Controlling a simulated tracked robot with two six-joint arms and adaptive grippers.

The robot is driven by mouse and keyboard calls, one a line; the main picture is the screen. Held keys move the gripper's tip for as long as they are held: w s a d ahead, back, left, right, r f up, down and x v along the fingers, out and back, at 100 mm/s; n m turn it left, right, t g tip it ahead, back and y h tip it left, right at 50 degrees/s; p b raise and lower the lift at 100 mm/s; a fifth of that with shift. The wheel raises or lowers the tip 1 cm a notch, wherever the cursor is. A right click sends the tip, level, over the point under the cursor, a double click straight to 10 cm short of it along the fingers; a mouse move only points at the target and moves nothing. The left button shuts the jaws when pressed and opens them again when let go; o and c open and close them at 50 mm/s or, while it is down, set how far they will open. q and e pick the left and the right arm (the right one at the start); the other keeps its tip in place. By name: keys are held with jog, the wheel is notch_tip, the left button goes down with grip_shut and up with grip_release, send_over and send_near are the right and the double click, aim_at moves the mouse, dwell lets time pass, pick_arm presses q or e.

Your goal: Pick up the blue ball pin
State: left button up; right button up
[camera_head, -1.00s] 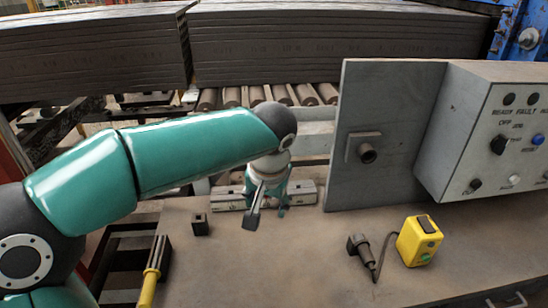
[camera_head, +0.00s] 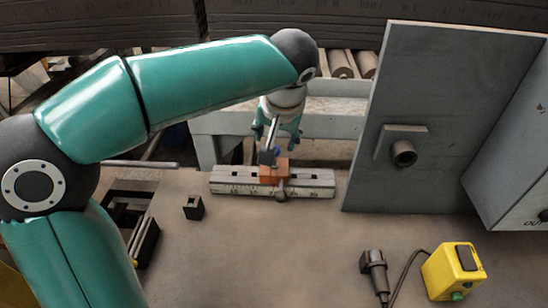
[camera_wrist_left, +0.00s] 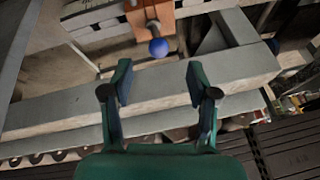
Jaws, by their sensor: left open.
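The pin's blue ball (camera_wrist_left: 158,47) shows clearly in the left wrist view, at the end of a dark stem on an orange block (camera_wrist_left: 149,14). In the head view the blue ball (camera_head: 277,151) is a small patch, partly hidden behind my gripper. The orange block (camera_head: 274,175) sits on a pale rail with marks (camera_head: 312,188). My left gripper (camera_wrist_left: 158,78) is open and empty. Its two fingers are apart, with the ball beyond the tips and roughly centred between them. In the head view the left gripper (camera_head: 277,136) is just behind the block. My right gripper is not in view.
A grey upright plate (camera_head: 440,110) with a socket stands right of the rail. A small dark block (camera_head: 193,208) lies to its left. A yellow box (camera_head: 454,272) and a dark cabled tool (camera_head: 374,272) lie front right. The table middle is clear.

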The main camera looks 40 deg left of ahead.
pick_arm(q)
jog(key=x, duration=0.8)
jog(key=shift+w+f, duration=0.2)
jog(key=shift+f, duration=0.15)
grip_shut()
